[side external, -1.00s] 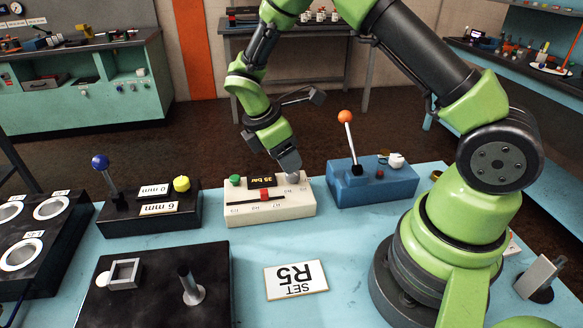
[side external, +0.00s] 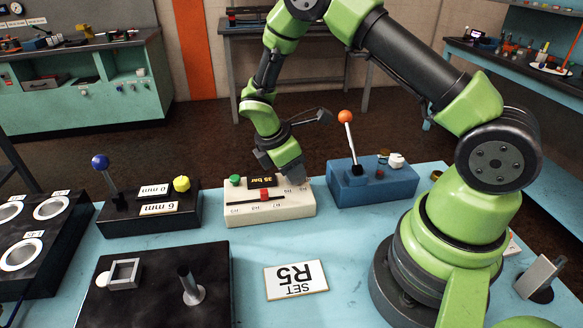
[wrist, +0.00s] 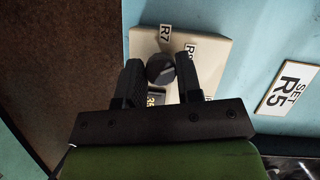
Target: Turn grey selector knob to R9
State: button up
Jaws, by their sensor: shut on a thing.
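The grey selector knob (wrist: 160,68) is on the cream control box (side external: 240,212), at the box's right end in the side view. In the wrist view the knob shows as a dark round shape between the fingers of my gripper (wrist: 160,72). My gripper (side external: 293,186) is down over the knob and shut on it; in the side view it hides the knob. An R7 label (wrist: 165,33) shows beside the knob, and another label is partly covered by the right finger. I cannot read which mark the knob points to.
The cream box also carries a green button (side external: 235,180), a red slider (side external: 265,194) and a 35 bar display (side external: 261,182). A blue box (side external: 375,188) with an orange-topped lever stands close at right. A card reading SET R5 (side external: 296,279) lies in front.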

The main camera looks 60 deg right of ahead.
jog(key=shift+m, duration=0.3)
jog(key=m+y, duration=0.1)
jog(key=m, duration=0.1)
jog(key=m+g, duration=0.1)
jog(key=m, duration=0.2)
jog(key=shift+w+m+g+y, duration=0.1)
jog(key=shift+m+g+y, duration=0.2)
jog(key=shift+y, duration=0.1)
jog(key=m+y, duration=0.1)
jog(key=m, duration=0.1)
jog(key=m+y, duration=0.1)
jog(key=m, duration=0.2)
jog(key=shift+d+m+g, duration=0.1)
jog(key=shift+m+g, duration=0.2)
jog(key=o, duration=0.9)
jog(key=shift+o, duration=0.2)
jog(key=v, duration=1)
jog(key=shift+d, duration=0.15)
